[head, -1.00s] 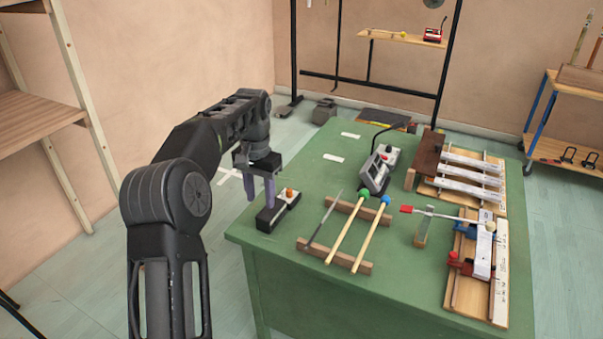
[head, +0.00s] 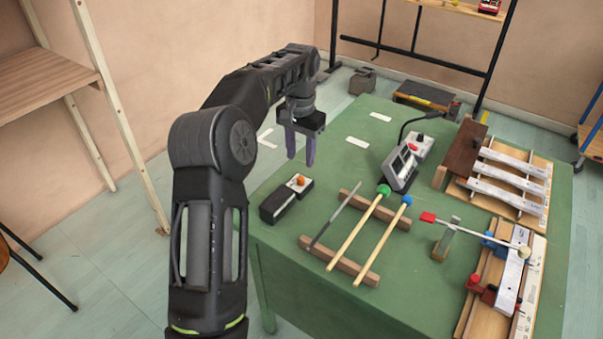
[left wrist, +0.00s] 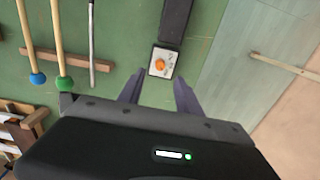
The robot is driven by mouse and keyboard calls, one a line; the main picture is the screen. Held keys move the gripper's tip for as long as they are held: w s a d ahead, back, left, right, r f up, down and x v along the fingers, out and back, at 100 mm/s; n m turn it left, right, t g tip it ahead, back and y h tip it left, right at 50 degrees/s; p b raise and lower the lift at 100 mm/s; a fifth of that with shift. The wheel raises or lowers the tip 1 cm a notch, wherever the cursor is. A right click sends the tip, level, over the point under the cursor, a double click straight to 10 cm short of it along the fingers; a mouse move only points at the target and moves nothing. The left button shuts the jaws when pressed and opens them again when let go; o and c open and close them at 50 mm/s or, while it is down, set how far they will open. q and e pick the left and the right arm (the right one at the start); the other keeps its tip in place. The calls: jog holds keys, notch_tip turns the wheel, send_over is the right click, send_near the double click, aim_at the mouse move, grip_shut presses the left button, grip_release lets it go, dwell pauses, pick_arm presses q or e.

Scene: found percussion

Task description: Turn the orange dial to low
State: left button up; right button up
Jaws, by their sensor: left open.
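The orange dial (head: 299,181) sits on a small white panel at one end of a dark box (head: 279,204), near the left edge of the green table. In the left wrist view the dial (left wrist: 160,64) is on its white panel with small markings too small to read. My left gripper (head: 300,162) is open and empty, its purple fingers pointing down above the table, behind the dial in the head view. In the left wrist view the fingers (left wrist: 158,88) stand apart, with the dial just beyond the gap between them. My right gripper is not in view.
Two mallets (head: 378,235) and a grey rod lie across wooden bars (head: 338,262) right of the box. A grey meter (head: 402,168) stands behind them. Bar instruments (head: 505,180) fill the right side. The green table (head: 340,170) is clear around the gripper.

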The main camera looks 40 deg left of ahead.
aim_at(301, 178)
pick_arm(q)
notch_tip(301, 178, down, 7)
jog(key=shift+f, duration=0.2)
jog(key=shift+c, duration=0.5)
grip_shut()
